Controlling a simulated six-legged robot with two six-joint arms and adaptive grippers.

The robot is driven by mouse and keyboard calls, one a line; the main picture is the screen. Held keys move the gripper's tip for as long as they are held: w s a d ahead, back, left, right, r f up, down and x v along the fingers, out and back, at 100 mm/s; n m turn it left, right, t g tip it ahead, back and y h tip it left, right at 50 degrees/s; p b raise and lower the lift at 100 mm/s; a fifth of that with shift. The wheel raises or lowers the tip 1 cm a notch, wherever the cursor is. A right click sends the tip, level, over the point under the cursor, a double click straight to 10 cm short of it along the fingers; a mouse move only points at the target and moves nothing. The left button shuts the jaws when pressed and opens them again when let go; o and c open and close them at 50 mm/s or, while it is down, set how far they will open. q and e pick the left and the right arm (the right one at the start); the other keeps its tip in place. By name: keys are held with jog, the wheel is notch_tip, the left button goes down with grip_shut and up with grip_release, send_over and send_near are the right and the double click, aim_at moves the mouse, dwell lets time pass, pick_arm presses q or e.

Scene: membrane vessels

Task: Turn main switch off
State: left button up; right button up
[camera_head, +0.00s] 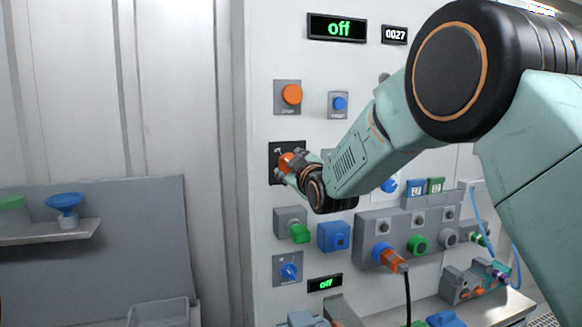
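The main switch (286,161) is an orange rotary knob on a dark square plate on the pale panel. My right arm comes in from the right, and its gripper (289,165) is at this knob. Its fingers lie on both sides of the knob and appear shut on it. The hand and wrist hide part of the knob, so its exact angle is hard to read. A display (337,28) at the top of the panel reads "off" in green. My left gripper is not in view.
An orange push button (291,94) and a blue button (340,103) sit above the switch. Below are a green knob (300,233), a blue block (334,236) and a blue dial (289,271). A grey shelf (48,234) stands left.

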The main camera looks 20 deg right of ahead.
jog(key=shift+f, duration=0.4)
jog(key=o, duration=0.8)
jog(key=shift+o, duration=1.4)
jog(key=shift+d+r, duration=0.1)
jog(key=shift+r, duration=0.05)
jog(key=shift+o, duration=0.2)
jog(key=shift+r, duration=0.2)
jog(key=shift+s, duration=0.15)
jog(key=s, duration=1.2)
jog(key=shift+w+d, duration=0.15)
